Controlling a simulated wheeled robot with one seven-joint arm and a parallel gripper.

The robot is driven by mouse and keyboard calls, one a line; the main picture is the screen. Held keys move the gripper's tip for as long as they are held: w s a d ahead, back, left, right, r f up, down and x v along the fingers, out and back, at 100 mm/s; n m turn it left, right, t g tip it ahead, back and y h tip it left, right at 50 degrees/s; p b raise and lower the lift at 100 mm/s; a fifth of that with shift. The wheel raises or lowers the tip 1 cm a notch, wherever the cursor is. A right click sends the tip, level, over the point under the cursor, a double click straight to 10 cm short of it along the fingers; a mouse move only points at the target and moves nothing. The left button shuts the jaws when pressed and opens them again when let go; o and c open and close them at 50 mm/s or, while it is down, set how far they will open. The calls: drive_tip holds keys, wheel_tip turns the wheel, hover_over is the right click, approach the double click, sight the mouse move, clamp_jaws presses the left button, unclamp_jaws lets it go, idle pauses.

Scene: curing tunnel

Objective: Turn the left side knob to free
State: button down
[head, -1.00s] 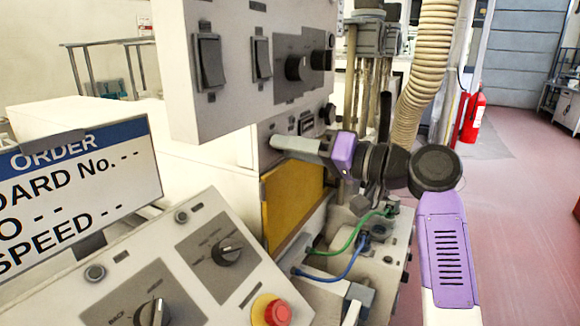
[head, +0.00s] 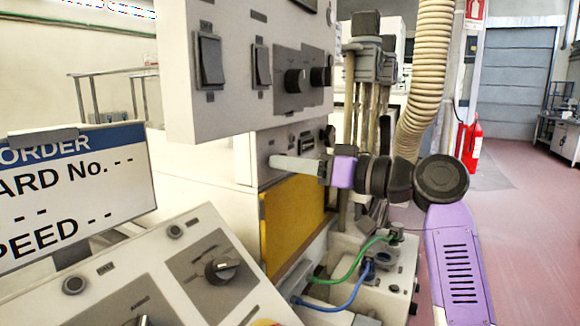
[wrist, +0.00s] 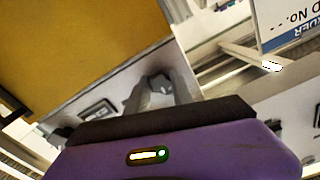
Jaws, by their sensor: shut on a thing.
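The left side knob (wrist: 160,80) is a small dark knob on the pale side panel (head: 262,145). In the wrist view it sits between my grey fingertips. My gripper (head: 272,161) reaches in from the right in the head view, its fingers against the left part of this panel. It is shut on the knob, and the fingers hide the knob in the head view. The knob's pointer and the marks around it cannot be read. My gripper's fingers also show in the wrist view (wrist: 162,92). A second dark side knob (head: 328,135) sits at the panel's right end.
A box with switches and knobs (head: 240,110) overhangs the side panel. A yellow panel (head: 290,225) is below my gripper. A sloped control desk (head: 165,265) and an order sign (head: 75,195) stand at front left. Green and blue cables (head: 345,262) and a ribbed hose (head: 425,70) are nearby.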

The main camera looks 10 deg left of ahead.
drive_tip(key=shift+d+f, duration=0.1)
drive_tip(key=c, duration=1.1)
unclamp_jaws()
drive_tip(key=v, duration=0.7)
drive_tip(key=shift+d, duration=0.35)
drive_tip(key=shift+s, duration=0.1)
